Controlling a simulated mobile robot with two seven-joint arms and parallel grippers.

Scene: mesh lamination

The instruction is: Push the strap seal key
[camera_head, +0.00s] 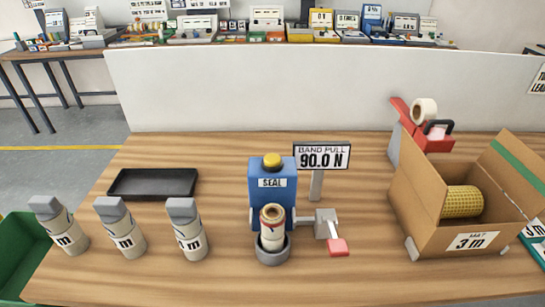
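A blue machine (258,203) labelled SEAL stands upright at the middle of the wooden table. A round yellow key (271,161) sits on its top, uncovered. A cream roll with a dark hole (272,230) stands upright in a grey round cup (272,255) at the front of the machine. A grey crank block (325,220) with a red handle end (338,247) is at the machine's right side. A sign behind it (322,156) reads BAND PULL 90.0 N. Neither of my grippers is in view.
Several grey-capped cream cylinders (127,238) stand at the left front. A black tray (153,184) lies behind them, empty. An open cardboard box (425,210) labelled MAT 3 m holds a yellow mesh roll (462,202). A red tape dispenser (427,137) is behind it. A green bin (25,260) is at far left.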

